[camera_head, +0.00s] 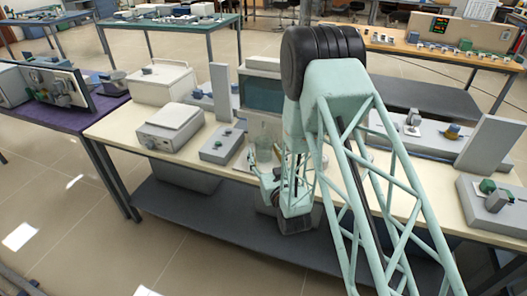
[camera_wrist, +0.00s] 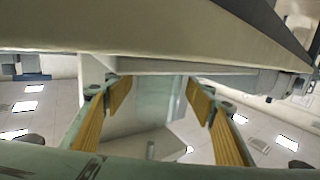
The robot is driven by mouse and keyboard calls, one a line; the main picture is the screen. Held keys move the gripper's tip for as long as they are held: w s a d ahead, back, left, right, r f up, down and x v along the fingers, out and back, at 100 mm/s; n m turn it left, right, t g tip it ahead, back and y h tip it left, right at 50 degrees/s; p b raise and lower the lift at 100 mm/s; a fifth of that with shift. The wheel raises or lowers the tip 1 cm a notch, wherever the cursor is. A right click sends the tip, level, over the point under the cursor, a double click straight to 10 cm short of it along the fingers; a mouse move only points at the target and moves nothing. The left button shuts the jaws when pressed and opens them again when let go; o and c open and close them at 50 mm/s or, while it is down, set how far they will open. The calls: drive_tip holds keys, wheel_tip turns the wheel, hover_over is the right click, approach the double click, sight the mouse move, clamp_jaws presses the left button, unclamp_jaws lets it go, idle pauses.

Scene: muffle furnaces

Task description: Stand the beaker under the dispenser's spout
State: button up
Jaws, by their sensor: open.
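A clear glass vessel, which looks like the beaker (camera_head: 264,149), stands on the cream bench just beyond my gripper. My gripper (camera_head: 262,170) is low at the bench's front edge, partly hidden by my own arm. In the wrist view my gripper (camera_wrist: 158,92) is open, with yellow-padded fingers apart on both sides. A pale green, see-through surface shows between the fingers; I cannot tell whether it is the beaker's glass or whether the pads touch it. I cannot make out the dispenser's spout; my arm hides part of the bench.
On the cream bench (camera_head: 110,128), left of my gripper, are a grey box with knobs (camera_head: 221,145), a flat-topped instrument (camera_head: 170,127) and a white box (camera_head: 162,82). A cabinet with a dark teal window (camera_head: 263,94) stands behind. Grey units (camera_head: 492,140) stand at right.

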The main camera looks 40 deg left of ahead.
drive_tip(key=p+v, duration=0.1)
drive_tip(key=v, duration=0.9)
drive_tip(key=shift+s+d, duration=0.2)
drive_tip(key=shift+d, duration=0.1)
drive_tip(key=shift+w, duration=0.1)
